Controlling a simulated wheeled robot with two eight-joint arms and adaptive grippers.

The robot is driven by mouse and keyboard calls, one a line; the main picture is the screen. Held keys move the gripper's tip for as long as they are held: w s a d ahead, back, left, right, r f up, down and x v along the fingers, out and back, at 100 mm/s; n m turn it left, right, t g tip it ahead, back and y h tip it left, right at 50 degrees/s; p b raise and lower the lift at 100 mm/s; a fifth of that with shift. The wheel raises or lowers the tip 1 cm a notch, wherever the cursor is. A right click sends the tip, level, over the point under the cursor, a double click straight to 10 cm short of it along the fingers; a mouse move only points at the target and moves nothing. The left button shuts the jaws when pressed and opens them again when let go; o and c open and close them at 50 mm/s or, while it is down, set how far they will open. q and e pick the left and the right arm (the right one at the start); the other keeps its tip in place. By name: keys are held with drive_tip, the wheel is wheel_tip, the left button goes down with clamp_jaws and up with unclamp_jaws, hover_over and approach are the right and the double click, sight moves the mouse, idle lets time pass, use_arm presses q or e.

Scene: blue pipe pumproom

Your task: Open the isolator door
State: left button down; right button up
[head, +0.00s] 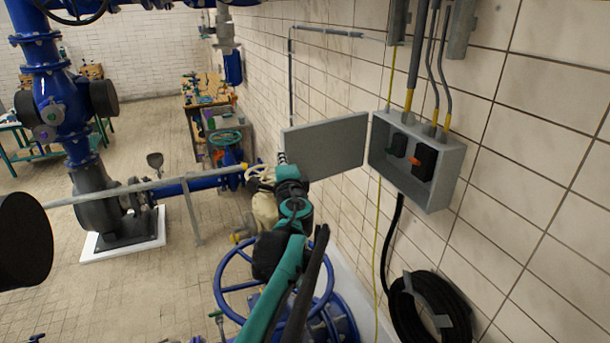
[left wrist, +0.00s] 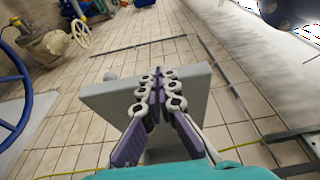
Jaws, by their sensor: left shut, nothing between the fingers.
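The isolator door (head: 325,147) is a flat grey panel standing swung out to the left of its grey box (head: 440,195) on the tiled wall. The box is open at the front and shows dark switches with a green and an orange-red handle. My left gripper (head: 282,158) is at the door's left, free edge, shut and empty. In the left wrist view the fingers (left wrist: 159,78) lie close together in front of the grey door (left wrist: 198,92). I cannot tell whether they touch it. My right gripper is not in view.
A blue handwheel (head: 222,285) and blue pipework stand below my left arm. A black cable coil (head: 440,300) hangs under the box. Conduits (head: 415,50) enter the box from above. A grey rail (head: 120,190) crosses at the left; tiled floor (head: 150,270) is open there.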

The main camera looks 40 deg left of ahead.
use_arm(q)
drive_tip(key=w+a+b, duration=0.1)
drive_tip(key=w+a, duration=0.1)
drive_tip(key=a, duration=0.6)
drive_tip(key=shift+w+d, duration=0.1)
drive_tip(key=shift+w, duration=0.05)
